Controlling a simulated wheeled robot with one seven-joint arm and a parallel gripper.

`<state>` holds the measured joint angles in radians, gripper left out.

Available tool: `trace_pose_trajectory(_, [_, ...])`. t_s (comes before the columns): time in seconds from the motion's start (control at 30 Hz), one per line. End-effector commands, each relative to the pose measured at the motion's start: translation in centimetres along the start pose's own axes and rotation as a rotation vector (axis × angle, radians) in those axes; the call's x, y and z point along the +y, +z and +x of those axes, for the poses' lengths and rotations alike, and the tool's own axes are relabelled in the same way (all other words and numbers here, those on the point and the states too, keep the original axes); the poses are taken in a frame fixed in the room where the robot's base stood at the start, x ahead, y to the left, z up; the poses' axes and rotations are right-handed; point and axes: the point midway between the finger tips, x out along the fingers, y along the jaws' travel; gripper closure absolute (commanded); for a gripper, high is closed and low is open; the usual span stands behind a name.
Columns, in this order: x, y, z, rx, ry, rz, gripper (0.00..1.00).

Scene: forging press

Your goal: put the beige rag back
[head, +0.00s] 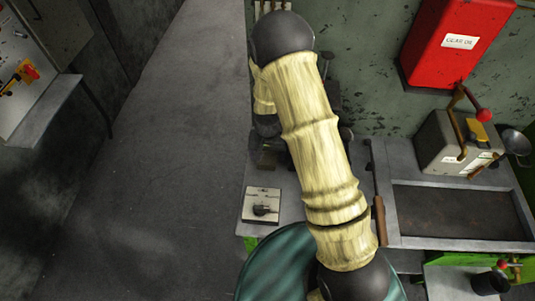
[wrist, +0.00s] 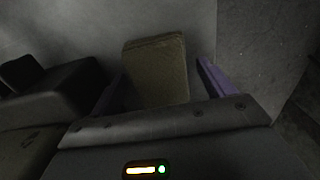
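A folded brownish-beige cloth-like block, which looks like the beige rag (wrist: 155,72), lies on a grey surface in the wrist view. My gripper (wrist: 161,66) is open, with one finger on each side of the rag. A narrow gap shows between the rag and the purple right finger; the left finger is dark, and I cannot tell whether it touches. In the head view my arm hides most of the gripper and the spot around it, and I cannot make out the rag clearly there.
A grey bench (head: 285,222) carries a switch box (head: 262,205). To its right are a dark recessed tray (head: 383,215), a beige machine box (head: 440,145) and a red wall cabinet (head: 445,50). Dark blocks (wrist: 50,95) stand left of my gripper. Open floor (head: 170,150) lies left.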

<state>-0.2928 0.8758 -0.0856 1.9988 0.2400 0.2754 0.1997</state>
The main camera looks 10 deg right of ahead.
Motion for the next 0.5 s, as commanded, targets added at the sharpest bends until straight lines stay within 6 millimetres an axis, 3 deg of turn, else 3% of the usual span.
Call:
trace_pose_trajectory(0.33, [0.0, 0.0, -0.6, 0.002, -0.001, 0.0, 0.19])
trace_pose_trajectory(0.5, [-0.1, -0.1, -2.3, 0.004, -0.002, -0.001, 0.19])
